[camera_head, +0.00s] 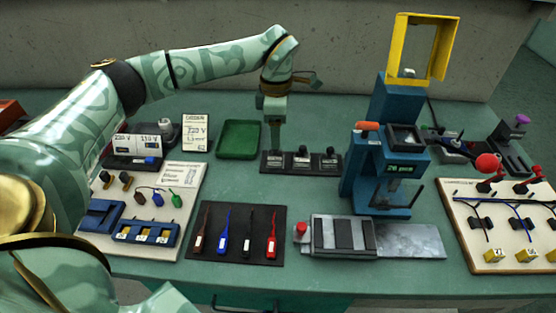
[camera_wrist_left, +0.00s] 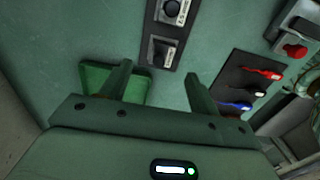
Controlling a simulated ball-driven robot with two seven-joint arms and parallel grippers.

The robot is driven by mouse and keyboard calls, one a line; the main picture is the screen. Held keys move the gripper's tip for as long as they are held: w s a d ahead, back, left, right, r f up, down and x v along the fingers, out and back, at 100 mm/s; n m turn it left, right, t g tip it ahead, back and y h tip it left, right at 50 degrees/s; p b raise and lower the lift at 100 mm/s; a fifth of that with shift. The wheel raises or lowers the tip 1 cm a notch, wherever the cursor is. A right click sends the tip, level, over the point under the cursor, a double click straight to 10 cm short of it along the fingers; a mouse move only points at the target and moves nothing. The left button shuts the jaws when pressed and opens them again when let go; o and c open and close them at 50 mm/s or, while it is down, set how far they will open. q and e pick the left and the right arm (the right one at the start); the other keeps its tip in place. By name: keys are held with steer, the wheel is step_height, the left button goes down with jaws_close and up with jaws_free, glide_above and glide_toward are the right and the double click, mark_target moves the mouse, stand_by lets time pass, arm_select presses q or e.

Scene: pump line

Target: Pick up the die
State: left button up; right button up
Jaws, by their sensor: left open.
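A black rack (camera_head: 289,168) on the bench holds three small dark knobbed pieces with pale labels, at left (camera_head: 275,160), middle (camera_head: 302,158) and right (camera_head: 330,158). They look like dies; the labels are too small to read. My left gripper (camera_head: 274,146) points down over the rack's left end, partly in front of the left piece. In the left wrist view the open, empty fingers (camera_wrist_left: 160,84) are apart, and the rack's end piece (camera_wrist_left: 160,52) lies ahead of the gap between them. A second piece (camera_wrist_left: 172,12) is beyond it. My right gripper is not visible.
A green tray (camera_head: 239,139) lies left of the rack. A blue press (camera_head: 382,175) with a yellow frame (camera_head: 441,50) stands to its right. A dark mat (camera_head: 237,253) with several coloured tools and a grey clamp fixture (camera_head: 343,235) are in front. Bare bench lies between.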

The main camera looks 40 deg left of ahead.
mark_target(275, 151)
arm_select(q)
step_height(275, 151, down, 2)
steer(key=shift+f+b, duration=0.25)
steer(key=shift+b, duration=0.05)
steer(key=f, duration=0.1)
steer(key=f+b, duration=0.1)
steer(key=f, duration=0.1)
steer(key=f+b, duration=0.1)
steer(key=f, duration=0.1)
steer(key=shift+s, duration=0.3)
steer(key=shift+f, duration=0.1)
steer(key=shift+r, duration=0.2)
steer(key=shift+c, duration=0.3)
steer(key=c, duration=1.2)
steer(key=shift+r, duration=0.1)
